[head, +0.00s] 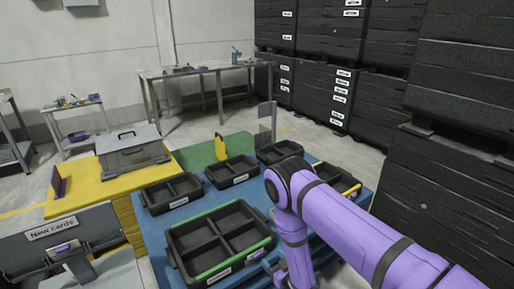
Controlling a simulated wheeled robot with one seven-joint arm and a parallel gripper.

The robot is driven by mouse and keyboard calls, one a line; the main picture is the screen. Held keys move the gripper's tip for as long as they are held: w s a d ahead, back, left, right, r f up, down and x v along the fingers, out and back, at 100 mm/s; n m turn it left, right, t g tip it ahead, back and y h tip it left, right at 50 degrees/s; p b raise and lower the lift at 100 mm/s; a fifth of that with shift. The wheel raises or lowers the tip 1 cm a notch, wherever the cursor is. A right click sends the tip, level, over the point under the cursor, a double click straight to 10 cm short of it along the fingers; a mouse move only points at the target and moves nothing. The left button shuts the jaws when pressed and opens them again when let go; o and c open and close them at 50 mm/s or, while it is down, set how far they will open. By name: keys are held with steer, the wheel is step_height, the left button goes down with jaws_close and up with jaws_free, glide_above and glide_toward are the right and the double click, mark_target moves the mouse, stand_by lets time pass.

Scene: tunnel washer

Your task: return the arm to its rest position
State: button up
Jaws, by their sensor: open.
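My purple arm (350,220) reaches in from the lower right, bends at a dark joint (290,178) above the blue table, and drops toward the bottom edge of the picture. My gripper is not visible; the forearm runs down out of the frame. The arm hides part of the blue table and part of a tray with a yellow edge (351,188).
On the blue table (155,228) stand a large divided black tray with green edges (212,274) and several smaller black trays. A yellow stand (85,189) holds a grey lidded box (133,155). A "New cards" holder (60,250) is lower left. Black stacked crates (450,150) rise right.

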steer(key=w+d+r+m+g+h, duration=0.1)
steer(key=w+r+h, duration=0.1)
steer(key=w+r, duration=0.6)
steer(key=w+d+r+m+h, duration=0.1)
steer(key=w+r, duration=0.3)
steer(key=r, duration=0.8)
steer(key=s+d+r+m+g+h, duration=0.15)
steer(key=d+r, duration=0.25)
steer(key=r, duration=0.7)
steer(key=s+d+r+g+h, duration=0.15)
steer(key=d+r, duration=0.35)
steer(key=r, duration=0.5)
steer(key=s+d+r+m+g+h, duration=0.1)
steer(key=s+d+r, duration=0.3)
steer(key=s+r, duration=0.4)
steer(key=s+d+r+m+g+h, duration=0.1)
steer(key=s+d+r, duration=0.3)
steer(key=s+r, duration=0.35)
steer(key=s+d+r+g, duration=0.1)
steer(key=s+d+r, duration=0.1)
steer(key=s, duration=0.9)
steer(key=s+d+r+g, duration=0.2)
steer(key=s+d, duration=0.1)
steer(key=s, duration=0.9)
steer(key=shift+s+m+h, duration=0.25)
steer(key=shift+m+h, duration=0.05)
steer(key=shift+m, duration=0.15)
